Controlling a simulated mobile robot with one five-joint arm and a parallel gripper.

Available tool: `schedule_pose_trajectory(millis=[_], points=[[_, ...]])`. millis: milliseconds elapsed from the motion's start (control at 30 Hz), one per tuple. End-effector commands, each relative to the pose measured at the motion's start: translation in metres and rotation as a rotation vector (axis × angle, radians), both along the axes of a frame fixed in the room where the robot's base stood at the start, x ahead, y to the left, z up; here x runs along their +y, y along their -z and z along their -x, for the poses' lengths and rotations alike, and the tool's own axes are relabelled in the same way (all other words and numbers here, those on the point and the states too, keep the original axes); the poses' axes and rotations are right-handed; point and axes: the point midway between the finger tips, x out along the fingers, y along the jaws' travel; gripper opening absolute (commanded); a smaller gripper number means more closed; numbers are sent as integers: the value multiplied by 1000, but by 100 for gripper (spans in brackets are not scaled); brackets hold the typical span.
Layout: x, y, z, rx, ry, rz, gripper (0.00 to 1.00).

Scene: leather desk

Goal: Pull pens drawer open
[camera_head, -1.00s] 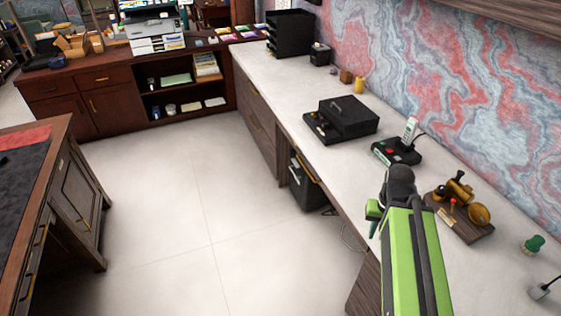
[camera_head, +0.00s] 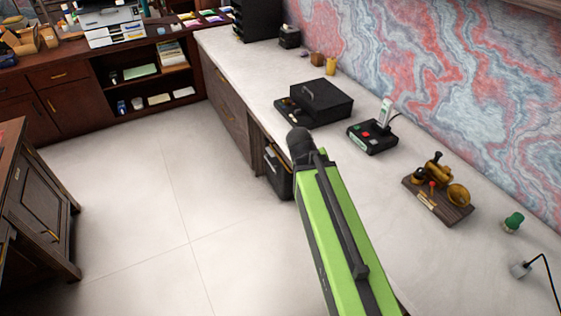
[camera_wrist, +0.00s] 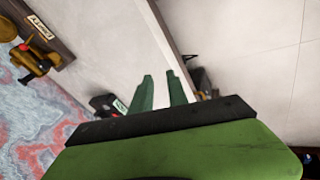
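The white-topped desk (camera_head: 245,75) runs along the marbled wall. Dark wood drawer fronts (camera_head: 229,112) with brass handles show on its far part and look shut. I see no readable label marking a pens drawer. A black box (camera_head: 322,98) with a handle stands on the desktop, with a low open tray part at its left. In the head view my green arm reaches over the desk's front edge, and my fingers are hidden. In the wrist view my gripper (camera_wrist: 161,84) has two green fingers apart with nothing between them, over the desk edge.
On the desk are a black phone base (camera_head: 372,137), a wooden stand with brass items (camera_head: 437,203), a green object (camera_head: 513,221) and a corded plug (camera_head: 520,269). A dark cabinet (camera_head: 40,227) stands at left. The pale floor (camera_head: 150,200) between is clear.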

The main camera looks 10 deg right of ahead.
Motion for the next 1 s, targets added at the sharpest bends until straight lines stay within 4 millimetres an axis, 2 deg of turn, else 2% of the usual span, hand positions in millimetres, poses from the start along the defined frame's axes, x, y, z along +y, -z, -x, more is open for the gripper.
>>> schedule_pose_trajectory(millis=[33, 100, 167, 267, 367, 467, 600, 800, 900, 1000], points=[[-16, 20, -22, -57, -34, 113, 20], [-36, 25, -52, -138, -99, 293, 20], [-44, 27, -73, -191, -156, 426, 20], [-42, 36, -104, -265, -257, 622, 20], [-27, 52, -130, -324, -360, 794, 20], [-3, 74, -151, -370, -457, 938, 20], [37, 115, -171, -418, -571, 1094, 20], [96, 189, -187, -470, -696, 1242, 20], [120, 223, -189, -488, -734, 1280, 20], [137, 247, -189, -502, -758, 1297, 20]])
